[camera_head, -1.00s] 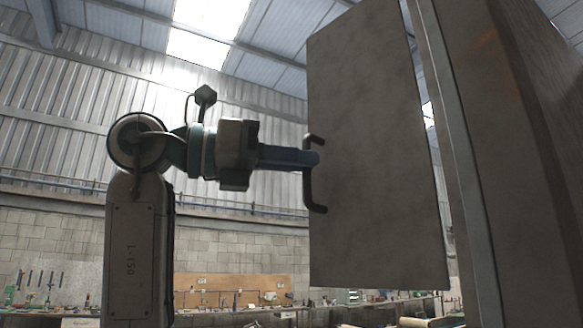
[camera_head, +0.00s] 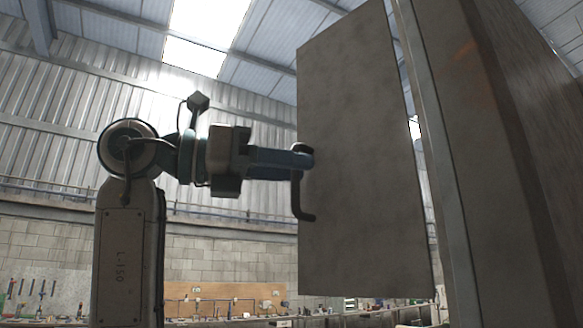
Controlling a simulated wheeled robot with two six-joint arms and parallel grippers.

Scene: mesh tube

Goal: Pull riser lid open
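The riser lid is a flat grey-brown panel (camera_head: 365,190) in the middle of the head view, standing out at an angle from the riser. A dark bracket handle (camera_head: 297,200) sticks out near its left edge. My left gripper (camera_head: 303,159) reaches in from the left, with its blue fingers at the upper part of the handle. The fingers overlap in this side view and appear shut around the bar, their tips just past it. They hide part of the handle. My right gripper is not in view.
The riser body (camera_head: 510,180), tall and grey-brown with a pale metal edge strip, fills the right side. Workbenches and a pegboard (camera_head: 225,298) with tools stand far back along the block wall.

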